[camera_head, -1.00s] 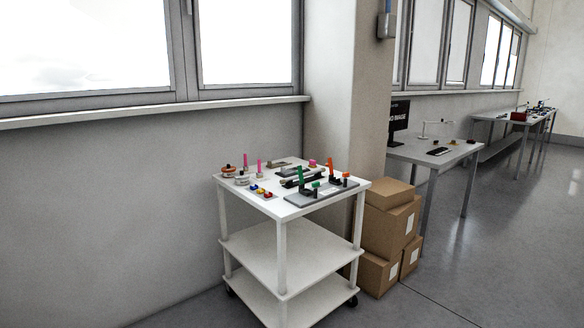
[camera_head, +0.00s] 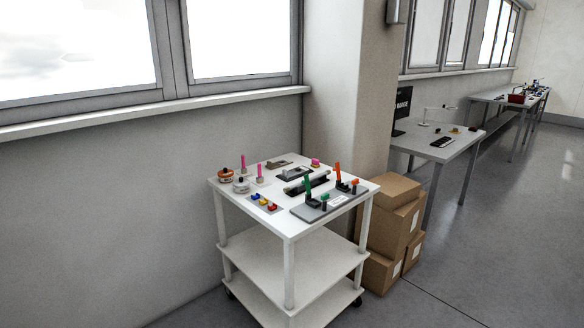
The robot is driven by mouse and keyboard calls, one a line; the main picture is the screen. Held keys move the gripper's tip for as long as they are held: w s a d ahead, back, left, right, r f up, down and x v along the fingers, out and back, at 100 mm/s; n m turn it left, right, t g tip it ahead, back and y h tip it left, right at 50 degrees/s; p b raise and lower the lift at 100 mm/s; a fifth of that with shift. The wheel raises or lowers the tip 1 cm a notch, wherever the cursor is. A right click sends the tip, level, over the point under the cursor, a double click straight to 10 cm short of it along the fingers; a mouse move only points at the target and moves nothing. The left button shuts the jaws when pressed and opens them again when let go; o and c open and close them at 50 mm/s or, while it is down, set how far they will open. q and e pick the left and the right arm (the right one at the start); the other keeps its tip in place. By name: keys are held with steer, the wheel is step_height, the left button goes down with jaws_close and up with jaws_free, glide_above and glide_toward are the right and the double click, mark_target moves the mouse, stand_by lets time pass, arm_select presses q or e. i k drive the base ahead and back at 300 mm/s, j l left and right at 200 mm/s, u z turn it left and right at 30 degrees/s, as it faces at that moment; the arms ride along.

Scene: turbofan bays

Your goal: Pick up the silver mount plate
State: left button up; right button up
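No part is plainly recognisable as the silver mount plate at this distance. The white cart (camera_head: 226,191) carries several small parts on its top. A small flat grey-brown piece (camera_head: 276,164) lies near its back edge. A dark piece with a lighter top (camera_head: 294,172) lies just in front of that. A grey board (camera_head: 303,212) with green and orange upright pieces is at the front right. A small grey plate with coloured bits (camera_head: 264,204) is at the front left. I cannot tell which of these is the mount plate. Neither gripper is in view.
Stacked cardboard boxes (camera_head: 391,222) stand right of the cart, against the pillar (camera_head: 345,90). A grey table (camera_head: 440,150) with a monitor and lamp is behind them. The wall and windows are behind the cart. Floor at the right is clear.

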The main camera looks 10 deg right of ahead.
mark_target(294, 173)
steer(key=i+j, duration=0.2)
steer(key=i, duration=0.3)
steer(key=i+j+z, duration=0.1)
steer(key=i+j, duration=0.15)
steer(key=i, duration=0.2)
steer(key=i+j, duration=0.25)
steer(key=i, duration=0.25)
steer(key=z, duration=0.05)
